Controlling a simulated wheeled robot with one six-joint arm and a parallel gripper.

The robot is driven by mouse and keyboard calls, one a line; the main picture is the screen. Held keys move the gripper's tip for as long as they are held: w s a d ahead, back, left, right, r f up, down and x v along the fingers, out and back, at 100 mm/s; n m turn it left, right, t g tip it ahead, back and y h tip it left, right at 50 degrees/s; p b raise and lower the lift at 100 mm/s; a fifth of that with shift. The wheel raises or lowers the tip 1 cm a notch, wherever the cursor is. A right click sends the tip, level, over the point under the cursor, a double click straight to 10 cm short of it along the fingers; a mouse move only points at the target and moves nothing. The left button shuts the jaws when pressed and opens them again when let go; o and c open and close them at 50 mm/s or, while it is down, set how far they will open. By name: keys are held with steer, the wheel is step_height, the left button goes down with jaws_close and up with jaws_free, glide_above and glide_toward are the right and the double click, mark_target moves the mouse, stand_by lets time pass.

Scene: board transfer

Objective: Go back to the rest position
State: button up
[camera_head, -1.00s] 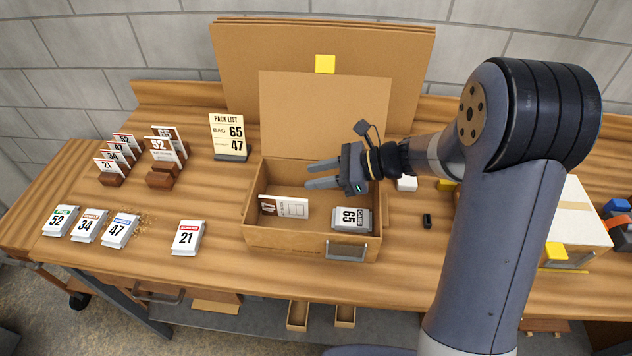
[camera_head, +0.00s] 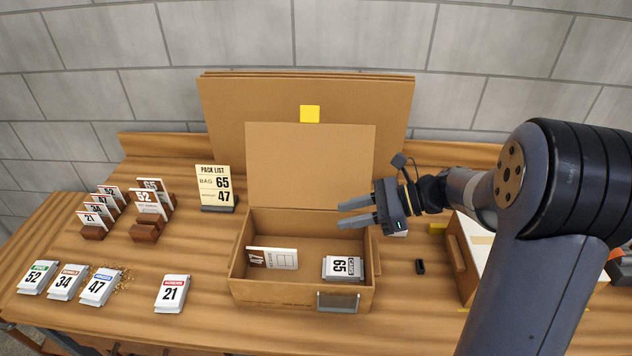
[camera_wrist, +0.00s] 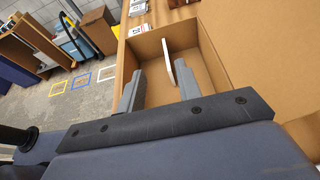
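My gripper (camera_head: 356,212) is open and empty, held above the right part of the open cardboard box (camera_head: 270,294). Its two grey fingers point left and are apart; they also show in the wrist view (camera_wrist: 157,95), over the box (camera_wrist: 205,30). Inside the box, a bag labelled 65 (camera_head: 342,268) lies at the right. A white card with a brown end (camera_head: 273,258) leans in the left part; its number is hard to read. The pack list (camera_head: 215,188) stands behind the box and reads bag 65 and 47.
Bags 52 (camera_head: 38,278), 34 (camera_head: 67,283), 47 (camera_head: 100,288) and 21 (camera_head: 172,293) lie at the front left. Numbered cards stand in brown holders (camera_head: 145,231) behind them. A small black object (camera_head: 420,267) lies right of the box. Another carton (camera_head: 462,262) stands farther right.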

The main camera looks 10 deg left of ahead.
steer(key=w+p+x, duration=0.1)
steer(key=p+x, duration=0.1)
steer(key=x, duration=0.9)
steer(key=shift+s+d+r+p, duration=0.1)
steer(key=shift+s+r+p, duration=0.05)
steer(key=shift+r+p, duration=0.7)
steer(key=shift+s+d+r+p, duration=0.15)
steer(key=shift+r+p, duration=0.4)
steer(key=shift+r, duration=0.55)
steer(key=shift+s+a+r+p, duration=0.1)
steer(key=shift+s+r+p, duration=0.1)
steer(key=shift+r+p, duration=0.65)
steer(key=shift+r, duration=0.1)
